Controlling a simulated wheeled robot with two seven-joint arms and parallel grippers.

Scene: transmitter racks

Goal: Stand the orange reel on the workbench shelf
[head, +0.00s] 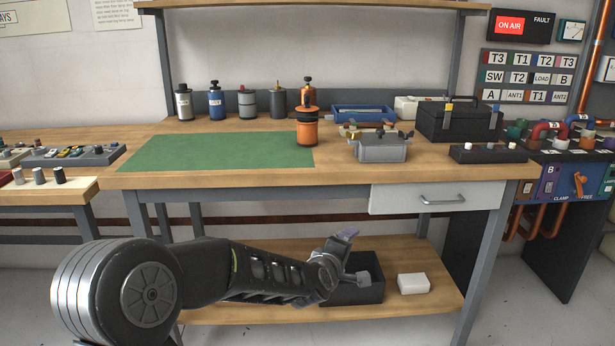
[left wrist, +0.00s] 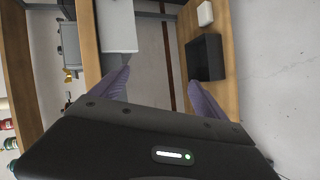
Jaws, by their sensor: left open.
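An orange reel-like cylinder with a black top (head: 307,130) stands upright at the right edge of the green mat (head: 200,152) on the workbench. A second orange one (head: 309,96) stands behind it, partly hidden; I cannot tell which is the task's reel. The workbench has a lower wooden shelf (head: 440,303) and an upper shelf (head: 350,5). My left gripper (head: 362,256) is in front of the bench, below the tabletop and over the lower shelf. Its fingers are apart and empty in the left wrist view (left wrist: 160,85). My right gripper is not in view.
A black open bin (head: 362,292) and a white box (head: 412,284) sit on the lower shelf. A white drawer (head: 425,198) hangs under the tabletop. Several upright cylinders, a grey box (head: 380,149) and a black case (head: 455,122) stand on top. The green mat's left part is clear.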

